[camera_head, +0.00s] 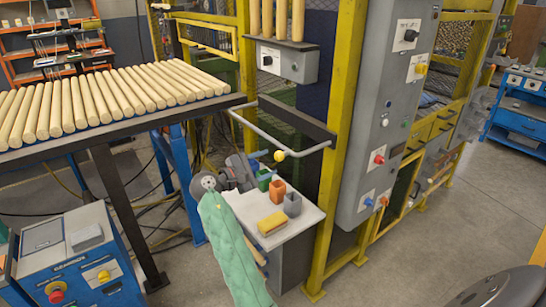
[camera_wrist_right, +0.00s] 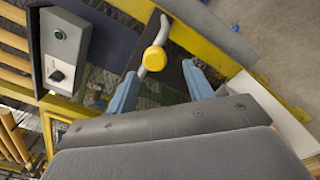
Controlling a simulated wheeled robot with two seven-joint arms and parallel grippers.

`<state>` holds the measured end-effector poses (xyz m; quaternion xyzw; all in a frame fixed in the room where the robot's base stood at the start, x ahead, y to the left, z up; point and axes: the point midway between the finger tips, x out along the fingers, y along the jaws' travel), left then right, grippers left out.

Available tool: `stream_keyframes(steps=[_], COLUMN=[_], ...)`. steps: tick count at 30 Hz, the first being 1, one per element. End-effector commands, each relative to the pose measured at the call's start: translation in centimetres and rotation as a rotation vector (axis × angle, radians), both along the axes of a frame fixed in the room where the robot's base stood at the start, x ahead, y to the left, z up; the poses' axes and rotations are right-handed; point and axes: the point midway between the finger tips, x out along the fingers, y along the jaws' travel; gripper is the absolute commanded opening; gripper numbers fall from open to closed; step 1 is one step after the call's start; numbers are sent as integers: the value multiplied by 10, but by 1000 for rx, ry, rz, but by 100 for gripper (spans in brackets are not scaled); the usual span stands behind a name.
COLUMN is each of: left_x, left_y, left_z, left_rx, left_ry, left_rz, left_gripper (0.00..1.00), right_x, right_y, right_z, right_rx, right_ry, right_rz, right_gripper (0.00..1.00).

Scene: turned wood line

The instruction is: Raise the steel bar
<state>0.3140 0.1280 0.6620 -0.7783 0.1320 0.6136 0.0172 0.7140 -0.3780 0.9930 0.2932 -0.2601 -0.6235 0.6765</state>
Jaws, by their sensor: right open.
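The steel bar (camera_head: 301,151) is a bent grey rod with a yellow knob (camera_head: 279,156). It spans the opening of the yellow frame above a small white-topped table. In the right wrist view the yellow knob (camera_wrist_right: 154,59) and part of the bar (camera_wrist_right: 164,27) show just ahead of my fingers, roughly between the tips. My right gripper (camera_head: 267,164) is beside the knob, open and empty; its two blue fingers (camera_wrist_right: 160,75) are spread apart in the wrist view. Contact between fingers and bar cannot be made out. My left gripper is not in view.
The white-topped table (camera_head: 312,215) holds an orange bin (camera_head: 278,190), a grey bin (camera_head: 292,205) and a yellow block (camera_head: 272,223). A yellow post (camera_head: 335,130) and grey control cabinet (camera_head: 385,120) stand to the right. A rack of wooden rods (camera_head: 110,95) is at left.

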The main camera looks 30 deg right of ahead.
Motion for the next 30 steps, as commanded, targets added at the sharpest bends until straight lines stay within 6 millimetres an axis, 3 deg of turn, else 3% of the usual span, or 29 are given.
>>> stream_keyframes(steps=[5,19,30], left_x=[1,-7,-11], left_y=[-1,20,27], left_z=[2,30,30], left_rx=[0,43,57], left_ry=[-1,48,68], left_rz=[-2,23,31], left_gripper=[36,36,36], right_x=[3,7,8], right_y=[-6,-67,-78], right_z=[8,7,6], right_rx=[-18,-16,-16], right_ry=[21,20,19], right_rz=[-11,-9,-8], right_gripper=[52,52,52])
